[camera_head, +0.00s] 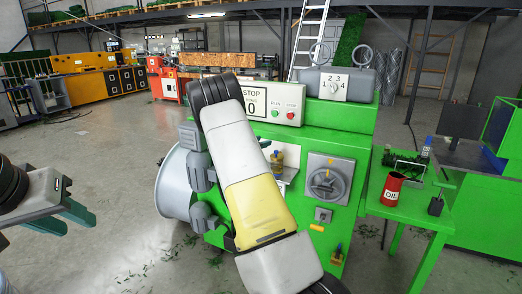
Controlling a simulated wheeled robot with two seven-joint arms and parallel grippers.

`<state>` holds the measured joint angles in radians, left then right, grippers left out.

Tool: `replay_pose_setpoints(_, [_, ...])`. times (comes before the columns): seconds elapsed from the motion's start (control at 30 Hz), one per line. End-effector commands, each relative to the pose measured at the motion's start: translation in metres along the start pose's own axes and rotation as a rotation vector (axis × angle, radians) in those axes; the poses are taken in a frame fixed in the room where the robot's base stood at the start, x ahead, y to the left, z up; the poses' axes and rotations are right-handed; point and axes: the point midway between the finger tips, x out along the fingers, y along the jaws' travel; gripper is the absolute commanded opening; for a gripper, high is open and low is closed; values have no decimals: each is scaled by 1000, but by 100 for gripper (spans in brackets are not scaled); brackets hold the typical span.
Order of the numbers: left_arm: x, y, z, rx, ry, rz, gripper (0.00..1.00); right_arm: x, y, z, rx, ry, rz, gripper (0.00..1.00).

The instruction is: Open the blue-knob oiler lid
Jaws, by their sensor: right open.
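A small amber oiler (338,254) with what looks like a blue top sits low on the front of the green machine (352,145), at its right. Another amber oiler (278,160) sits higher, in the recess beside my arm; its knob colour is too small to be sure of. Whether either lid is open cannot be told. My left gripper (77,223) is at the far left, with its two green fingers apart and nothing between them, well away from both oilers.
A grey rotary switch (328,180) and a control box (273,103) with buttons are on the machine. A green side table (410,212) at the right carries a red oil can (393,190). A grey drum (173,185) stands at the machine's left. Open floor lies between it and my left gripper.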

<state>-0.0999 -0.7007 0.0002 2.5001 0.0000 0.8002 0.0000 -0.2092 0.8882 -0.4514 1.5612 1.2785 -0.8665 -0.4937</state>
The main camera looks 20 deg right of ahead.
Motion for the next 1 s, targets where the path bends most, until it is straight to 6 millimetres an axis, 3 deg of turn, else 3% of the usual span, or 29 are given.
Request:
replay_pose_setpoints(0.03, [0, 0, 0, 0, 0, 0, 36, 6, 8, 15, -29, 49, 55, 40])
replay_pose_setpoints(0.1, [0, 0, 0, 0, -1, 0, 36, 10, 19, 26, -55, 105, 120, 40])
replay_pose_setpoints(0.33, [0, 0, 0, 0, 0, 0, 36, 11, 38, 44, -102, 204, 230, 40])
replay_pose_setpoints(0.47, [0, 0, 0, 0, 0, 0, 36, 19, 43, 43, -106, 216, 245, 40])
replay_pose_setpoints(0.8, [0, 0, 0, 0, 0, 0, 36, 69, 54, 31, -105, 214, 242, 40])
replay_pose_setpoints(1.0, [0, 0, 0, 0, 0, 0, 36, 83, 57, 28, -105, 213, 241, 40])
